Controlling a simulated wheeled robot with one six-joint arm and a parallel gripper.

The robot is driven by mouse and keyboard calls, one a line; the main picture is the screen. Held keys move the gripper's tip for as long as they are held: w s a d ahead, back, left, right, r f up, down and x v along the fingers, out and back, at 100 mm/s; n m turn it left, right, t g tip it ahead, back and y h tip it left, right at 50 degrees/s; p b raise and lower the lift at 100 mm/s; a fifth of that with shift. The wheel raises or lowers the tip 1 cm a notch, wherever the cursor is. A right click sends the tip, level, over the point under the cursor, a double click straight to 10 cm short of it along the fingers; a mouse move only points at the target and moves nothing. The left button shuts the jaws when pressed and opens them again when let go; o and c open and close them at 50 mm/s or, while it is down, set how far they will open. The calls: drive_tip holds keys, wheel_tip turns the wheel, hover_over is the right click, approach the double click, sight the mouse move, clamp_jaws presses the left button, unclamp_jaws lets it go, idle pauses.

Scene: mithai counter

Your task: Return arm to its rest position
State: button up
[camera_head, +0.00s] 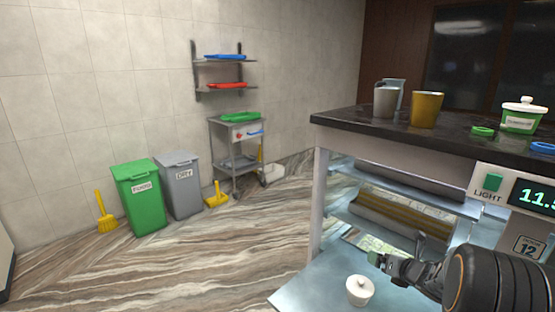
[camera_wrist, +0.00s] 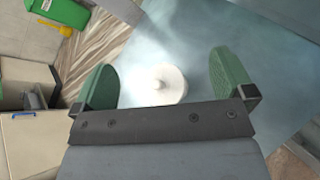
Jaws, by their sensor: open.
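My gripper (camera_head: 383,262) shows at the lower right of the head view, at the end of my dark arm. A small white lidded pot (camera_head: 359,291) stands upright on the pale blue-grey lower surface (camera_head: 315,288) of the counter. My gripper is above and to the right of it in the head view. In the wrist view the pot (camera_wrist: 165,88) shows beyond the gripper, framed by the fingers and apart from them; its near edge is partly hidden by the gripper body.
The dark countertop (camera_head: 345,116) holds a metal jug (camera_head: 386,101), a gold cup (camera_head: 426,110) and a green labelled jar (camera_head: 521,120). Shelves (camera_head: 385,182) sit under it, close to my arm. Green (camera_head: 140,205) and grey (camera_head: 181,195) bins stand by the wall.

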wheel_tip(320, 180, up, 12)
drive_tip(key=s+a+r+m+h+p, duration=0.1)
drive_tip(key=s+a+m+h+p, duration=0.2)
drive_tip(key=m, duration=0.7)
drive_tip(key=s+a+r+m+g+p, duration=0.4)
drive_tip(key=s+a+m, duration=0.3)
drive_tip(key=s+m, duration=0.3)
drive_tip(key=s+a+r+m+g+p, duration=0.4)
drive_tip(key=s+a+r+m+p, duration=0.2)
drive_tip(key=s+m, duration=0.4)
drive_tip(key=a+m+p, duration=0.1)
drive_tip(key=a+m, duration=0.1)
drive_tip(key=m, duration=0.1)
drive_tip(key=shift+a+m+y, duration=0.3)
drive_tip(key=shift+y, duration=0.1)
drive_tip(key=shift+c, duration=0.4)
